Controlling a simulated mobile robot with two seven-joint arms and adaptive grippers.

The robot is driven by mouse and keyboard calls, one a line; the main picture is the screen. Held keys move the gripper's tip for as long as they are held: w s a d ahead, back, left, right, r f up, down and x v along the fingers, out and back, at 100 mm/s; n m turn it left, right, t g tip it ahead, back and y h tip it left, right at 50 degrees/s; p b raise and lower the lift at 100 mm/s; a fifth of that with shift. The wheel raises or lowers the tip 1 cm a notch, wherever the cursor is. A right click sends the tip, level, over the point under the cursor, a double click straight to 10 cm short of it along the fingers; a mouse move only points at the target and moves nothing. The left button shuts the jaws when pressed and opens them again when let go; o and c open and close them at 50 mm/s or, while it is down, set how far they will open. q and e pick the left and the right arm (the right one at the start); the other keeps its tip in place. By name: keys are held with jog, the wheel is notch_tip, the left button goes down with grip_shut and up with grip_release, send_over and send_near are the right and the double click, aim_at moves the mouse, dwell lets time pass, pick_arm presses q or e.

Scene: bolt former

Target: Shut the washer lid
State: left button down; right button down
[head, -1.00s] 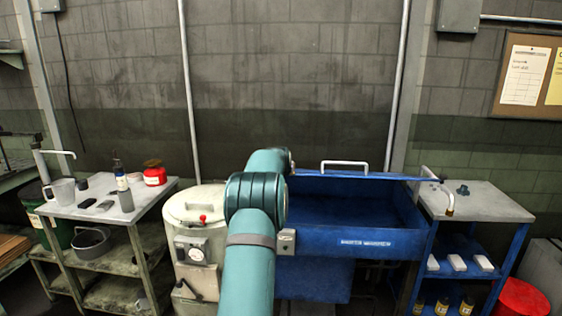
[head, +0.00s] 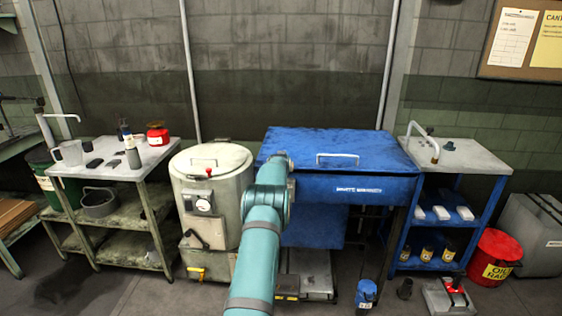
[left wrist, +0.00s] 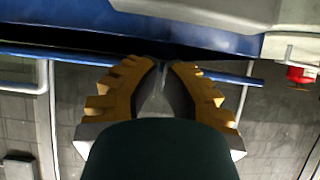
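The blue washer (head: 369,190) stands against the wall, its lid (head: 335,138) down nearly level over the basin. A white handle (head: 337,157) is on the lid near its front edge. In the left wrist view the lid (left wrist: 215,75) shows edge-on as a thin blue strip, with a dark gap between it and the blue washer body (left wrist: 80,22); I cannot tell whether it is fully seated. My left gripper (left wrist: 164,66) has its fingertips together at the lid's edge, holding nothing visible; contact is unclear. In the head view my arm hides it. My right gripper is not in view.
A grey drum (head: 212,158) with a red knob stands left of the washer. A cart (head: 112,172) with mug and bottles is farther left. A blue-framed side table (head: 455,157) with a tap is at right. A red oil-rag bin (head: 494,257) stands on the floor.

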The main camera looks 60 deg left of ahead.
pick_arm(q)
jog(key=shift+f, duration=1.25)
jog(key=shift+d+f, duration=0.1)
jog(key=shift+f, duration=0.15)
jog(key=shift+s, duration=0.1)
notch_tip(320, 180, up, 6)
jog(key=shift+f+p, duration=0.25)
jog(key=shift+p, duration=0.3)
jog(key=shift+s+d+f, duration=0.15)
jog(key=shift+d+f, duration=0.05)
jog(key=shift+f, duration=0.4)
jog(key=s+d+f, duration=0.4)
jog(key=d+f, duration=0.1)
jog(key=shift+s+d+f, duration=0.2)
jog(key=shift+d+f, duration=0.1)
